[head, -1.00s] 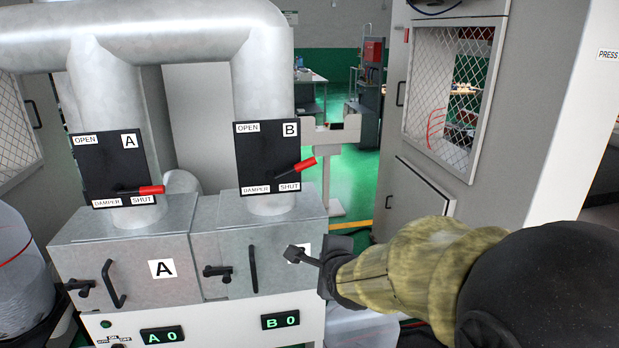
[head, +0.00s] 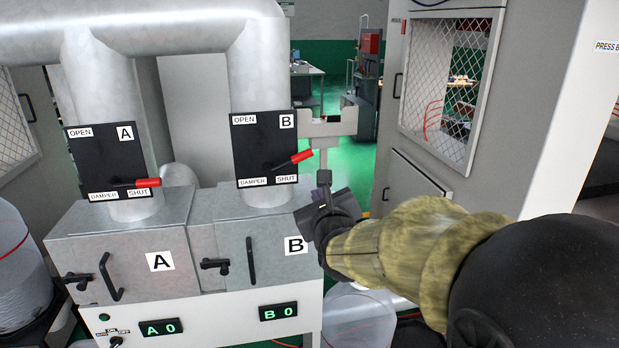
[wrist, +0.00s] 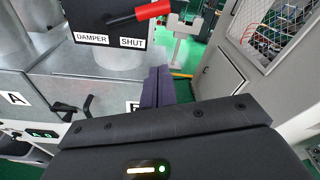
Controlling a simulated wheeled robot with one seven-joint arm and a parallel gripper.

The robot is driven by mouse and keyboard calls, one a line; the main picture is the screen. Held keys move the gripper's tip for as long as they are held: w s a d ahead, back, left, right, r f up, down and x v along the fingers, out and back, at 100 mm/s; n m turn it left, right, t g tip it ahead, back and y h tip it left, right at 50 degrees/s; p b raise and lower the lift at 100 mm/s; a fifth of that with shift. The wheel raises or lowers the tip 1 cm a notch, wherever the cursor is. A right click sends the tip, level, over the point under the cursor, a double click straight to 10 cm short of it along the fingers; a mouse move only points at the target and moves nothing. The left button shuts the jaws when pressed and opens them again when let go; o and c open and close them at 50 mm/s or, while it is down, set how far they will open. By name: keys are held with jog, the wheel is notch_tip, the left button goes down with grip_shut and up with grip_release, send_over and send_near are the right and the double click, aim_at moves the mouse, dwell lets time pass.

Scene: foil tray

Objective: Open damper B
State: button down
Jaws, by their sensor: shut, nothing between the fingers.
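The black damper B plate (head: 264,147) is on the right-hand duct, with OPEN at its upper left and SHUT at its lower right. Its red-handled lever (head: 301,156) points right and slightly up, near the SHUT label. The lever's red grip also shows at the top of the wrist view (wrist: 153,11). My gripper (head: 323,174) is shut and empty, just below and right of the red grip, apart from it. In the wrist view its closed fingers (wrist: 158,72) point up toward the lever, with a gap between.
Damper A's plate (head: 105,161) is on the left duct, its red lever (head: 147,183) near SHUT. Below are hopper boxes A (head: 120,235) and B (head: 265,237) with handles, and displays reading A 0 and B 0. A grey cabinet with a mesh window (head: 440,95) stands right.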

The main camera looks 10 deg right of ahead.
aim_at(289, 160)
jog(key=w+r+p, duration=0.2)
jog(key=w+p, duration=0.3)
jog(key=w, duration=0.4)
jog(key=shift+a+r, duration=0.2)
jog(key=shift+a, duration=0.25)
